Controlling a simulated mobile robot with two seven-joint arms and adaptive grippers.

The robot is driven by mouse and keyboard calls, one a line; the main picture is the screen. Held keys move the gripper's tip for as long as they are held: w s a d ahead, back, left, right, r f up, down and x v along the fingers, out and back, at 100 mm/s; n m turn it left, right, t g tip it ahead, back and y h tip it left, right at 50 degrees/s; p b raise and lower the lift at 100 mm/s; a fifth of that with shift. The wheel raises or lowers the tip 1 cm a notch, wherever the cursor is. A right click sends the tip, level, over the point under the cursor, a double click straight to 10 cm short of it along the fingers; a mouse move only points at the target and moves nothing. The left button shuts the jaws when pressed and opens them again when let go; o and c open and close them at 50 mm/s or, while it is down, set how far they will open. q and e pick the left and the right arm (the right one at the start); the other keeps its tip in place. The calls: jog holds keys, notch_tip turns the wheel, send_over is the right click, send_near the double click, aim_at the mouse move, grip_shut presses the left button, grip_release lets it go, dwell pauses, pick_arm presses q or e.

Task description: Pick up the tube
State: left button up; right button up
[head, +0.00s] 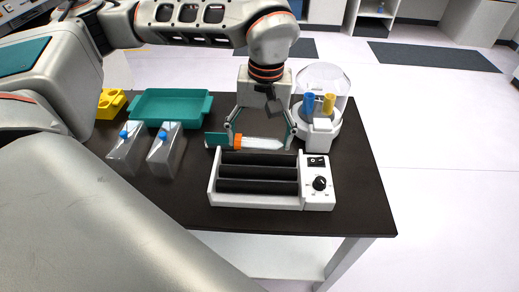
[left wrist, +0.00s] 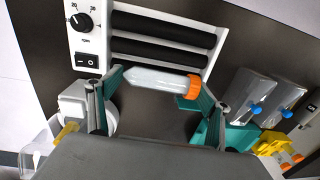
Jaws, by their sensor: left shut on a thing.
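The tube (head: 262,143) is clear-white with an orange cap and lies level at the back edge of the roller device. It also shows in the left wrist view (left wrist: 155,77), with the cap (left wrist: 193,87) toward the right. My left gripper (head: 260,138) points down from above, its teal-padded fingers spread wide and shut on the tube lengthwise, one at the cap end and one at the tip end. In the left wrist view, the gripper (left wrist: 157,85) spans the tube the same way. Whether the tube touches anything below is unclear. My right gripper is not in view.
The white roller device (head: 318,196) with black rollers stands just in front of the tube. A centrifuge with a clear dome (head: 322,78) holds blue and yellow tubes. A teal tray (head: 170,92), a yellow rack (head: 110,104) and two blue-capped flasks (head: 168,150) stand left. The dark table (head: 362,205) is clear at right.

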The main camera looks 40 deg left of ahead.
aim_at(261, 138)
pick_arm(q)
notch_tip(261, 138, up, 14)
jog(key=p, duration=0.1)
jog(key=shift+p, duration=0.35)
jog(key=shift+f, duration=0.1)
jog(key=o, duration=0.4)
jog(key=c, duration=0.9)
jog(key=shift+o, duration=0.2)
jog(key=shift+w, duration=0.1)
